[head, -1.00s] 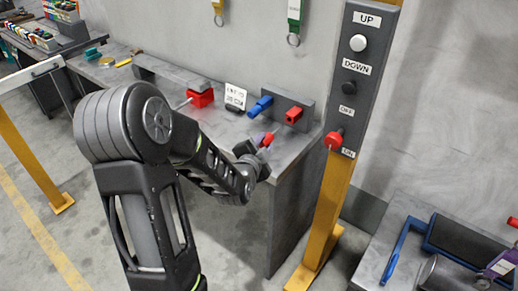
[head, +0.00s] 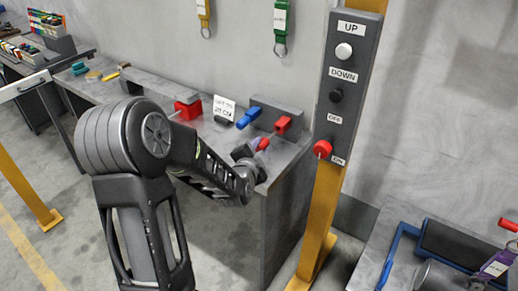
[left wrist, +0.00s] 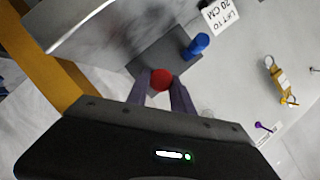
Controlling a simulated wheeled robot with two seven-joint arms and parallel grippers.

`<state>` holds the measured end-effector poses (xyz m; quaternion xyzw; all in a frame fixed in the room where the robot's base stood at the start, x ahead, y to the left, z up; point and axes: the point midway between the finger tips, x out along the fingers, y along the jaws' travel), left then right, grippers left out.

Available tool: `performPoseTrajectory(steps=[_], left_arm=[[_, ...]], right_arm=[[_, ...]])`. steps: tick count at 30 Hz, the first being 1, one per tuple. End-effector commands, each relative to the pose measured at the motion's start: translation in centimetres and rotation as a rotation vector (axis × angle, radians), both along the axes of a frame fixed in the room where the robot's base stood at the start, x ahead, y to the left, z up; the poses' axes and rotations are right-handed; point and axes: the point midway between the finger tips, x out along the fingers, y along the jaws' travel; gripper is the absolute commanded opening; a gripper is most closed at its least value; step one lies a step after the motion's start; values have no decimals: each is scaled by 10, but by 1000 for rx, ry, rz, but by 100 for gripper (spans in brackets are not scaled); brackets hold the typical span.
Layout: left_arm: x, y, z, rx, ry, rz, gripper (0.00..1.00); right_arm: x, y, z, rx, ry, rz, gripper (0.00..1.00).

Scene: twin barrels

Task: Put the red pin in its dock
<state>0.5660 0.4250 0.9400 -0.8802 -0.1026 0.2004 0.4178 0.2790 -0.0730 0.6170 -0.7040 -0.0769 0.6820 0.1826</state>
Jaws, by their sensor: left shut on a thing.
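My left gripper (head: 250,163) is shut on the red pin (head: 262,144), above the right end of the grey bench. A thin metal shaft runs from the pin toward a red block (head: 283,124) on a grey bracket (head: 262,106). I cannot tell whether the shaft's tip is inside the block. In the left wrist view a round red end (left wrist: 162,79) shows between the fingertips (left wrist: 162,88). A blue cylinder (head: 248,114) sits left of the red block; it also shows in the left wrist view (left wrist: 197,45). My right gripper is not in view.
A yellow post with a button panel (head: 350,85) and red knob (head: 323,149) stands right of the bench (head: 285,170). Another red block (head: 188,110) with a rod and a white sign (head: 224,106) are farther left. A low table with a blue frame (head: 400,240) is lower right.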

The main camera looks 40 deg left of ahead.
Motion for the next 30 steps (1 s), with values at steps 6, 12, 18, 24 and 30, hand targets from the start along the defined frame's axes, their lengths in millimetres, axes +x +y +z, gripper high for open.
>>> performPoseTrajectory(steps=[6,12,18,24,30], left_arm=[[0,0,0,0,-1,0,0],[0,0,1,0,-1,1,0],[0,0,1,0,-1,1,0],[0,0,0,0,-1,1,0],[0,0,0,0,-1,0,0]], right_arm=[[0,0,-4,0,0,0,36],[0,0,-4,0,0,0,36],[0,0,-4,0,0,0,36],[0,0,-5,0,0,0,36],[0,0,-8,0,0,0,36]])
